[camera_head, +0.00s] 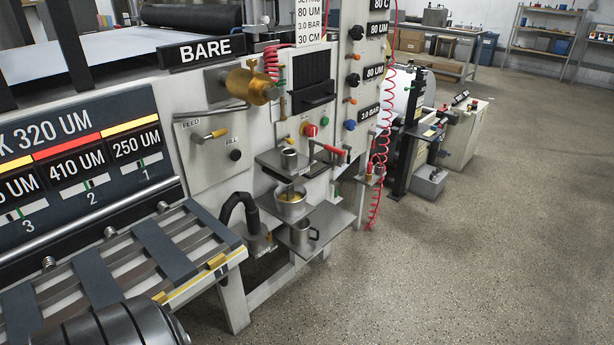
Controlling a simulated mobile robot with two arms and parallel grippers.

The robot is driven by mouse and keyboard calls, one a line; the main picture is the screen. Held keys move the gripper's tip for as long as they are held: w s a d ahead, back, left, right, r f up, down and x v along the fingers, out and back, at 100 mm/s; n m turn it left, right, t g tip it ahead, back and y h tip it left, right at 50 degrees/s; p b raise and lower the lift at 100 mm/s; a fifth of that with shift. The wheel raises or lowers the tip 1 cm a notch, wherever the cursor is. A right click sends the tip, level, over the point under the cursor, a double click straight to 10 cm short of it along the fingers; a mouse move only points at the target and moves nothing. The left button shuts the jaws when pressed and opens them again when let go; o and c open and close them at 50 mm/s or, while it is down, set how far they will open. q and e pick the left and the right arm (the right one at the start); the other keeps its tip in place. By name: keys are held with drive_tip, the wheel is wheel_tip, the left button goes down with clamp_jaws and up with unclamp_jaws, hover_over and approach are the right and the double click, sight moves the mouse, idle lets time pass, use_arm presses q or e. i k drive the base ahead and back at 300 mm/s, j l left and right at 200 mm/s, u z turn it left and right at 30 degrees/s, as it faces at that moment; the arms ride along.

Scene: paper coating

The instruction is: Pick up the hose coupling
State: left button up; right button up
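Neither of my grippers is in view. I cannot tell for certain which part is the hose coupling. A red coiled hose (380,150) hangs at the right side of the machine. A small metal fitting (369,178) sits on a bracket beside this hose, too small to make out clearly. A brass cylinder fitting (252,84) sticks out of the machine's front, with a red hose coil (271,58) just above it. A thick black bent hose (238,207) stands lower down, by the small shelves.
The coating machine fills the left and middle. Its small shelves hold a metal cup (303,235) and a pan (291,203). A red-handled lever (330,150) juts out. A slatted rack (120,265) and a dark ribbed cylinder (110,328) are lower left. Open floor (470,260) lies right.

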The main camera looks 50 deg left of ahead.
sight(255, 232)
drive_tip(key=i+u, duration=0.3)
drive_tip(key=i+l+u, duration=0.3)
drive_tip(key=i, duration=0.15)
drive_tip(key=i+l+u, duration=0.3)
drive_tip(key=i+j, duration=0.1)
